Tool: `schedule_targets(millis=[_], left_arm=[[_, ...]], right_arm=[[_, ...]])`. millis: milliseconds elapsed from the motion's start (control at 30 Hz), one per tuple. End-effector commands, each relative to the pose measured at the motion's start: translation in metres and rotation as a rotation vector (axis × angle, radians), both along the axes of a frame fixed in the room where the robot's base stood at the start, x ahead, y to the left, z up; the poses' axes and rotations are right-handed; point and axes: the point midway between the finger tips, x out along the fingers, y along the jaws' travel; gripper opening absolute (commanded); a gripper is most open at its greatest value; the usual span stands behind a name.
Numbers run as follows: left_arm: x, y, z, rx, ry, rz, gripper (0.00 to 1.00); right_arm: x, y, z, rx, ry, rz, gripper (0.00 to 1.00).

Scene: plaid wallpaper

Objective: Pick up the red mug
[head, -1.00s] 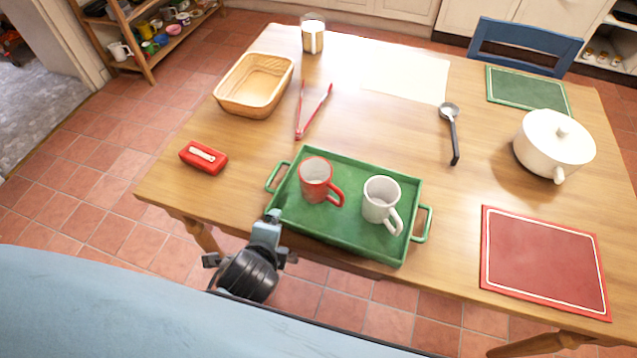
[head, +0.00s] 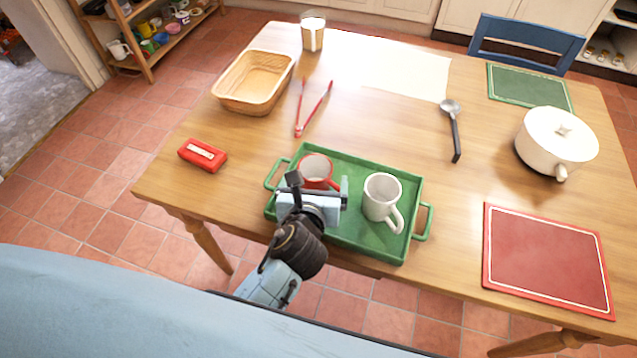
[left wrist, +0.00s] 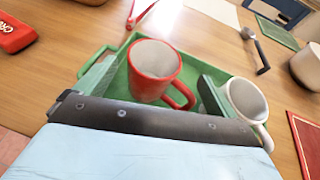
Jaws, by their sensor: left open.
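The red mug (head: 314,167) stands upright on the left side of the green tray (head: 345,228), its lower part hidden by my left gripper in the head view. My left gripper (head: 318,186) is open at the near side of the mug, over the tray's front left. In the left wrist view, the red mug (left wrist: 154,71) shows between the two spread fingers (left wrist: 152,88), its handle toward the right finger; I cannot tell whether they touch. My right gripper is not in view.
A white mug (head: 381,196) stands on the tray just right of the gripper.

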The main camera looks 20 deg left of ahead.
Motion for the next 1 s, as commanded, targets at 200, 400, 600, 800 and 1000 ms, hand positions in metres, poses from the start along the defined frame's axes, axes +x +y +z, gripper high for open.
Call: schedule_targets(millis=[200,400,600,800,1000], left_arm=[[0.016,0.003,-0.007,-0.002,0.001,0.001,0.94],[0.039,0.013,-0.02,-0.004,-0.001,0.003,0.94],[0.059,0.016,-0.028,-0.005,0.0,0.001,0.94],[0.06,0.016,-0.028,-0.003,0.002,0.0,0.94],[0.06,0.016,-0.028,-0.003,0.002,0.0,0.75]], right_arm=[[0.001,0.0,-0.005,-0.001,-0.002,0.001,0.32],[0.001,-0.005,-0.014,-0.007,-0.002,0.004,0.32],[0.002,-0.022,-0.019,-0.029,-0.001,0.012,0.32],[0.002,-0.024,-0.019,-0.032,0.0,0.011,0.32],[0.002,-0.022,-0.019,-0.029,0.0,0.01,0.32]])
